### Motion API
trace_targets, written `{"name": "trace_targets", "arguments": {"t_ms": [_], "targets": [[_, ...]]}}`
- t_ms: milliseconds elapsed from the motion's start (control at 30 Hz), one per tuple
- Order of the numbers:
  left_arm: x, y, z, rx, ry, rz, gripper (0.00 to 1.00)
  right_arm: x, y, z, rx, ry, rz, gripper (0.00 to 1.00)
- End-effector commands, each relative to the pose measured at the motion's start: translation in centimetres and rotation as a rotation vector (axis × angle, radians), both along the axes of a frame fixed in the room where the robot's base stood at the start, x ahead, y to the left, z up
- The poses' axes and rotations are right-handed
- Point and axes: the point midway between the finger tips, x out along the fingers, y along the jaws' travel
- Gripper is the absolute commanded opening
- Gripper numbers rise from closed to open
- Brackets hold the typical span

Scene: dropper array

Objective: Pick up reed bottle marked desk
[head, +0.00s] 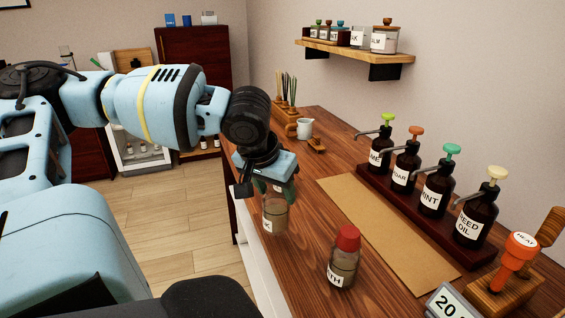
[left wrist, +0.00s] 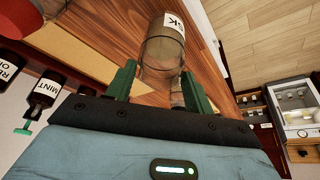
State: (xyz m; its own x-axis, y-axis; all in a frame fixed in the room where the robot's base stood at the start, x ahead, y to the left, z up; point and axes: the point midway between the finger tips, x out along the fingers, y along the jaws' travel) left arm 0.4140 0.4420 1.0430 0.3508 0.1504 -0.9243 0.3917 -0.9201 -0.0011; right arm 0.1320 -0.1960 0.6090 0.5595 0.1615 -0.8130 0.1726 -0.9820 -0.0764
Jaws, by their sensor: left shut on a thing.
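The reed bottle marked desk (head: 277,218) is a clear glass bottle with a white label, of which only the last letters show. It is near the table's left edge in the head view, and I cannot tell whether its base touches the wood. My left gripper (head: 274,186) is above it, pointing down, shut on its upper part. In the left wrist view the bottle (left wrist: 160,52) is between the green fingers (left wrist: 158,88), with "SK" readable on its label. My right gripper is not in view.
A red-capped bottle (head: 344,262) with a label ending in "TH" stands nearby on the wooden table (head: 315,205). A brown mat (head: 385,225) lies behind it. Several dark pump bottles (head: 435,190) stand in a rack on the right. An orange-topped stamp (head: 519,252) is at front right.

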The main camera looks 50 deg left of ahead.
Motion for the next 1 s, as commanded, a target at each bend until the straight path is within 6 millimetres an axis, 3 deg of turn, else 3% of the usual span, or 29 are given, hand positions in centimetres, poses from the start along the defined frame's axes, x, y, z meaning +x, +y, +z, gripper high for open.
{"name": "trace_targets", "arguments": {"t_ms": [600,1000], "targets": [[-3.4,0.0,0.6,-0.001,-0.007,-0.002,0.09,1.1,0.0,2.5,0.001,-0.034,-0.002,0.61],[-5.3,0.1,0.7,0.003,-0.004,-0.004,0.09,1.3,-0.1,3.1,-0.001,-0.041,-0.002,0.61]]}}
